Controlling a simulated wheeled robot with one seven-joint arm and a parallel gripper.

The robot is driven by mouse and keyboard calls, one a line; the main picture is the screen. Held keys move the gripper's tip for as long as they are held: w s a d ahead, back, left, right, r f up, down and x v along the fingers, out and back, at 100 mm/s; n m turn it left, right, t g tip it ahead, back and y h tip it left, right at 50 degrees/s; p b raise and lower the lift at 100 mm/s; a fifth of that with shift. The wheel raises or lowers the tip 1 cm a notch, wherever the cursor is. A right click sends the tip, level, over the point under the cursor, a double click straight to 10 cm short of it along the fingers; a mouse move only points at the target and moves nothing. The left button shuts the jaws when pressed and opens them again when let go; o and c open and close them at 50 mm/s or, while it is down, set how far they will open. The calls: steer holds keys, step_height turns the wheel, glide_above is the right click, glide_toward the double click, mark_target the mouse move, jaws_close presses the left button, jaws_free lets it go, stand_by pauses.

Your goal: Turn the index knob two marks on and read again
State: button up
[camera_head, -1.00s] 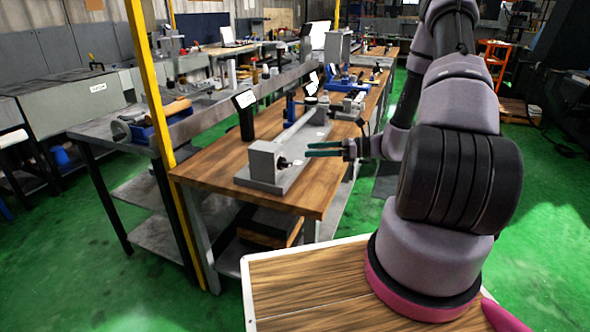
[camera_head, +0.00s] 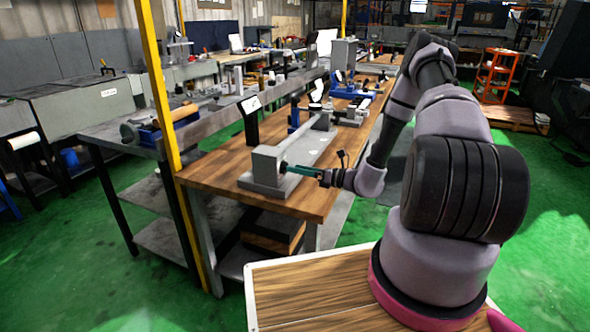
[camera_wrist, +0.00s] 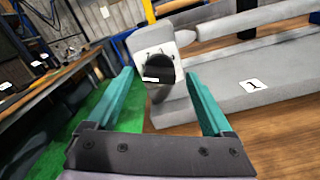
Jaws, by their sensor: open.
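The index knob (camera_wrist: 158,72) is a dark round knob with a small pale bar on it. It is on the end face of the grey headstock (camera_wrist: 140,42), with short dark marks on a white patch above it. In the head view the headstock (camera_head: 262,165) is at the near end of the grinder. My gripper (camera_wrist: 158,75) is open, its teal fingertips on either side of the knob. I cannot tell if they touch it. In the head view my gripper (camera_head: 291,168) reaches the headstock from the right, and the fingers largely hide the knob.
The grinder's grey base (camera_wrist: 240,92) carries a white label with a black mark. A dark stand with a white panel (camera_head: 250,104) stands behind; its reading is too small to tell. A yellow post (camera_head: 160,90) rises at the wooden bench's (camera_head: 225,165) left end.

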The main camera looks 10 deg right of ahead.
steer(key=shift+x, duration=0.8)
jaws_close()
steer(key=shift+m, duration=0.4)
steer(key=shift+w+d+f+m, duration=0.1)
steer(key=shift+f+m, duration=0.05)
steer(key=shift+m, duration=2.65)
steer(key=shift+f+m, duration=0.1)
steer(key=shift+m, duration=2.7)
steer(key=shift+w+d+f+m, duration=0.1)
steer(key=shift+f+m, duration=0.05)
steer(key=shift+m, duration=2.65)
